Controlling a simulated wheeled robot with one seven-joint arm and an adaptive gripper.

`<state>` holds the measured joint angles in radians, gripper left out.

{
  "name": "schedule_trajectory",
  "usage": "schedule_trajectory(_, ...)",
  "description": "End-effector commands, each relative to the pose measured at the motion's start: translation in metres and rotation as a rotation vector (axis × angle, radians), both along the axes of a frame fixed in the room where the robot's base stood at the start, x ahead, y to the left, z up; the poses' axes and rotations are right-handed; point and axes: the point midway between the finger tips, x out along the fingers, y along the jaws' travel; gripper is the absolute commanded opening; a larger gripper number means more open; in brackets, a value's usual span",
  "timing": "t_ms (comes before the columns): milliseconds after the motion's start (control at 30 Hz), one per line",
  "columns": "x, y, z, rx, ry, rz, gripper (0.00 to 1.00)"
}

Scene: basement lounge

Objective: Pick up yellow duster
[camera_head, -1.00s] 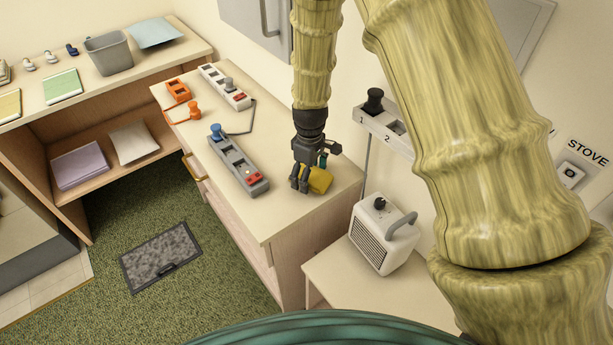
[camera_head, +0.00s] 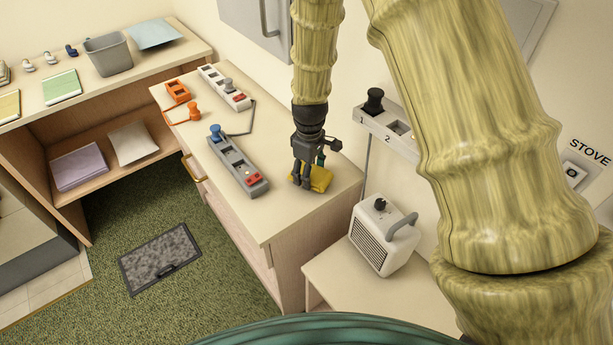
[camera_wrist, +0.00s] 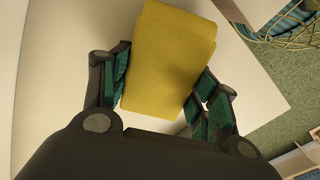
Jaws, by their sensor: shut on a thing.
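The yellow duster (camera_head: 321,179) lies near the right front end of the pale cabinet top. My gripper (camera_head: 304,184) points down at it, with dark fingers at its near side in the head view. In the wrist view the duster (camera_wrist: 168,62) is a yellow block between the two green-padded fingers of my gripper (camera_wrist: 160,100). The fingers are shut on it. It appears to be still on or very close to the cabinet top; any gap beneath is not visible.
A grey power strip with a blue plug (camera_head: 238,165) lies left of my gripper. A white strip (camera_head: 225,88) and an orange plug (camera_head: 193,111) are farther back. A white heater (camera_head: 381,234) stands on a lower surface at right. The cabinet top's front edge is close.

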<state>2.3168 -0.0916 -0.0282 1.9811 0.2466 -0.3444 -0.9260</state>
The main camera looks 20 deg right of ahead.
Motion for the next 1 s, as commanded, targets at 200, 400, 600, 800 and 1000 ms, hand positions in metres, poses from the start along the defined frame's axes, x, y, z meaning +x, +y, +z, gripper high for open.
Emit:
schedule_trajectory(200,0.000,0.000,0.020,0.001,-0.002,0.000,0.33)
schedule_trajectory(400,-0.034,0.009,0.024,0.001,0.001,0.000,0.33)
schedule_trajectory(600,-0.078,0.021,0.028,0.001,0.001,0.001,0.33)
schedule_trajectory(800,-0.118,0.032,0.033,0.001,-0.001,0.000,0.33)
schedule_trajectory(1000,-0.144,0.039,0.036,0.001,0.001,-0.001,0.33)
